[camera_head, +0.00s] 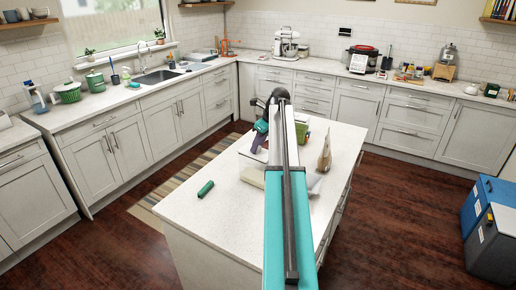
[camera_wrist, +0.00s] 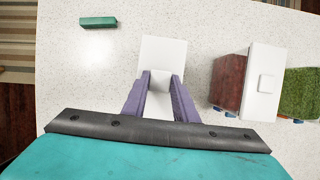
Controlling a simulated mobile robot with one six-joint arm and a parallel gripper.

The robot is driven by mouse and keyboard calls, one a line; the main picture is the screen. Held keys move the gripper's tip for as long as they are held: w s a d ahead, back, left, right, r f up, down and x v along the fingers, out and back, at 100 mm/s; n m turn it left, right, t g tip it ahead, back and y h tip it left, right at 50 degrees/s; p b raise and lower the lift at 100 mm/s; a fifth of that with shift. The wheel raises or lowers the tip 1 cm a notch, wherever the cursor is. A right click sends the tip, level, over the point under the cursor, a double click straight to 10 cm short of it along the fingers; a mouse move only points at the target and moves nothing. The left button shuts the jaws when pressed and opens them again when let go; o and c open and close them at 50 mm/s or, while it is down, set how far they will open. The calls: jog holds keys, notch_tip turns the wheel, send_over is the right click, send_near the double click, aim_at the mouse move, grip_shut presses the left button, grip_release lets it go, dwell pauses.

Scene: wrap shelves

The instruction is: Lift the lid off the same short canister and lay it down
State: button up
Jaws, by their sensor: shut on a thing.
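My gripper (camera_wrist: 161,78) has purple fingers and is shut on the small knob of a square white lid (camera_wrist: 163,51) in the wrist view. The lid is flat, and no canister shows under it. I cannot tell whether it touches the speckled white counter. To its right stands a box-shaped canister (camera_wrist: 227,83) with a red-brown side. It carries a white lid with a square knob (camera_wrist: 266,83). A green-topped thing (camera_wrist: 300,93) is right beside it, partly cut off by the frame. In the head view my arm hides much of the gripper (camera_head: 258,142) and the things around it.
A tan upright piece (camera_head: 325,155) stands at the island's right side. The counter's near left part is clear.

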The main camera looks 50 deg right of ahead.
jog(key=shift+r, duration=0.15)
jog(key=shift+w+r+b, duration=0.1)
jog(key=shift+r+b, duration=0.7)
jog(key=shift+r, duration=0.35)
jog(key=shift+s+d+r+b, duration=0.1)
jog(key=shift+s+r+b, duration=0.1)
jog(key=shift+r+b, duration=0.15)
jog(key=s+d+b, duration=0.2)
jog(key=s, duration=0.5)
jog(key=s+d+r+b, duration=0.1)
jog(key=s+d+b, duration=0.1)
jog(key=s, duration=0.6)
jog(key=shift+r, duration=0.3)
jog(key=shift+s+r, duration=0.1)
jog(key=shift+r, duration=0.05)
jog(key=shift+r+p, duration=1.6)
jog(key=shift+p, duration=0.05)
